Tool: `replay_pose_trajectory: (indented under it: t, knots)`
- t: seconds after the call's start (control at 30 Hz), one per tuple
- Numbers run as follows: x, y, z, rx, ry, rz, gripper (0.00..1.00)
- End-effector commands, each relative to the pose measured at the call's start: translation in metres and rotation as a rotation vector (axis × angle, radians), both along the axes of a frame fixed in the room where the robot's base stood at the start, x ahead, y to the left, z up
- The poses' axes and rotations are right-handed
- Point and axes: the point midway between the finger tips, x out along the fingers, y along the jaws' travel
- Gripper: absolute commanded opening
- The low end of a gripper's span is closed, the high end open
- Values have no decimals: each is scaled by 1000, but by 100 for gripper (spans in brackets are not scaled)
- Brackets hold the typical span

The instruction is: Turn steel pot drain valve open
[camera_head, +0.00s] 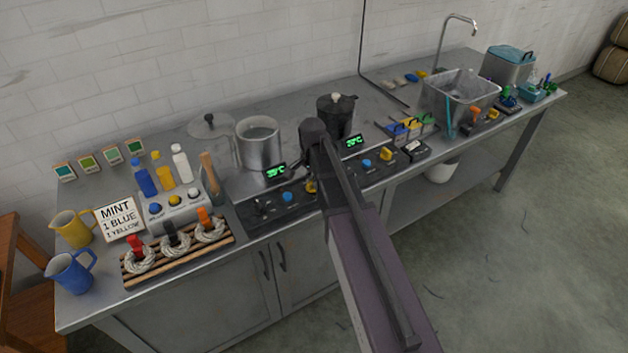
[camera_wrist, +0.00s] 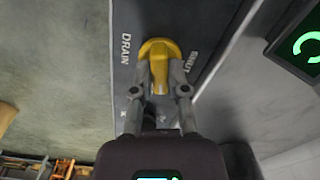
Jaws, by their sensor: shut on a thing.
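The steel pot (camera_head: 258,150) stands on the counter, open, with greyish liquid in it. In the wrist view the yellow drain valve handle (camera_wrist: 158,47) sits on a dark panel (camera_wrist: 205,25), between the printed words DRAIN on the left and SHUT on the right. My gripper (camera_wrist: 160,78) is shut on this handle, one finger on each side. In the head view a bit of the yellow handle (camera_head: 311,186) shows beside my arm, which hides most of the gripper. The fingers partly cover the lower end of the handle.
A black pot (camera_head: 337,117) stands just right of the steel pot. Green displays (camera_head: 276,171) and small knobs line the counter front. Left are bottles, a sign (camera_head: 119,217), jugs and a rack of skeins (camera_head: 175,254). A sink basin (camera_head: 460,88) is at right.

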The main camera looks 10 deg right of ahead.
Motion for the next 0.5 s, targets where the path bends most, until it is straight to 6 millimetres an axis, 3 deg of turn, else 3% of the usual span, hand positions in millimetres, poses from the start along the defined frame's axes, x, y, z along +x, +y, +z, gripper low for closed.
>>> replay_pose_trajectory:
  t: [0.5]
  knots:
    - [0,2,0,4,0,-284,0]
